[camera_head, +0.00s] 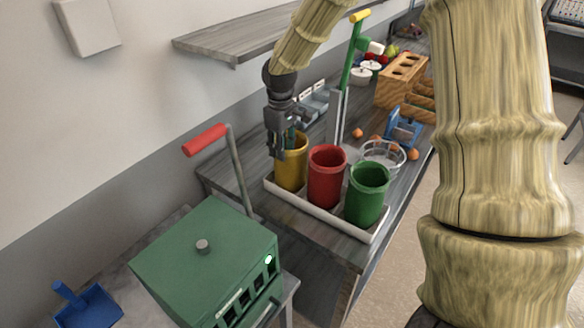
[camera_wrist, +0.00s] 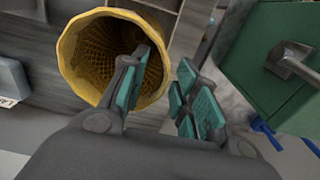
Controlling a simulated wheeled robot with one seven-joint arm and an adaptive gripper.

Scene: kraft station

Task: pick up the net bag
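I cannot pick out a net bag with certainty in either view. A yellow cup (camera_head: 291,171) stands at the left end of a white tray (camera_head: 322,212). In the wrist view, the yellow cup (camera_wrist: 76,52) shows a brown mesh-like pattern inside; I cannot tell whether this is the net bag or the cup's inner wall. My gripper (camera_head: 277,152) points down at the yellow cup's left rim.
A red cup (camera_head: 326,178) and a green cup (camera_head: 366,194) share the tray. A clear bowl (camera_head: 383,156) and a blue stand (camera_head: 403,130) are behind. A grey shelf (camera_head: 250,36) overhangs the bench.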

